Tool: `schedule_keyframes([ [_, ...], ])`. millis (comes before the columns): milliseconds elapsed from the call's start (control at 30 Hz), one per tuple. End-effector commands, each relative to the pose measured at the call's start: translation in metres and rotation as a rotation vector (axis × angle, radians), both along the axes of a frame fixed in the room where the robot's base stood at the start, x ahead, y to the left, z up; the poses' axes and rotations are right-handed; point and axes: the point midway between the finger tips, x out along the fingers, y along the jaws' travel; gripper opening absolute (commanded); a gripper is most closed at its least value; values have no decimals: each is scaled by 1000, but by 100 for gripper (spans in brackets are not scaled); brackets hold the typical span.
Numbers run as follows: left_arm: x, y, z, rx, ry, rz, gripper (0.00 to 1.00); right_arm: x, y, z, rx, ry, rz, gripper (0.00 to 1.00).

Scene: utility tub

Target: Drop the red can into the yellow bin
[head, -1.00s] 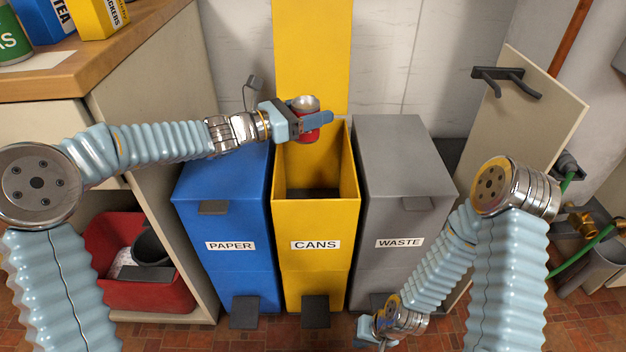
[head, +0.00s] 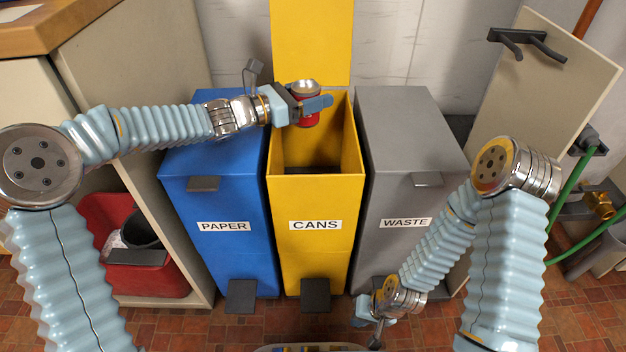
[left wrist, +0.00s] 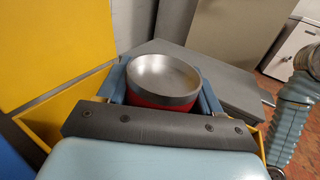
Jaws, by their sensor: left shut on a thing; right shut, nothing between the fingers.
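The red can (head: 307,118) with a silver top is held upright in my left gripper (head: 312,106). In the left wrist view the can (left wrist: 162,82) sits between the two blue fingers of that gripper (left wrist: 163,88). The yellow bin (head: 313,255), labelled CANS, stands with its lid up and its top open. The can is over the back part of the bin's opening; its height above the rim is hard to tell. My right gripper (head: 372,328) is low at the front of the grey bin, small in view, shut and empty.
A closed blue PAPER bin (head: 222,255) stands left of the yellow bin and a closed grey WASTE bin (head: 408,135) right of it. A red tub (head: 150,280) sits under the counter at left. A cabinet door (head: 545,85) with a dark handle stands at right.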

Motion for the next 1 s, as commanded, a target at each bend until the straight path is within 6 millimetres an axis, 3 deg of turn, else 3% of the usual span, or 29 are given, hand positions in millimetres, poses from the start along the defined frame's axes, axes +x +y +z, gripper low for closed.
schedule_keyframes([
  [67, 0, 0, 1, 0, 0, 0, 35, 0, 0, 1, 0, 0, 0, 0],
  [100, 0, 0, 1, 0, 0, 0, 69, 0, 0, 1, 0, 0, 0, 0],
  [267, 0, 0, 1, 0, 0, 0, 94, 0, 0, 1, 0, 0, 0, 0],
  [600, -1, 4, 1, 1, 0, 1, 94, 0, 0, 1, 0, 0, 0, 0],
  [1000, -30, 60, 1, 1, 0, 2, 94, 0, 0, 4, -1, -1, 0, 0],
])
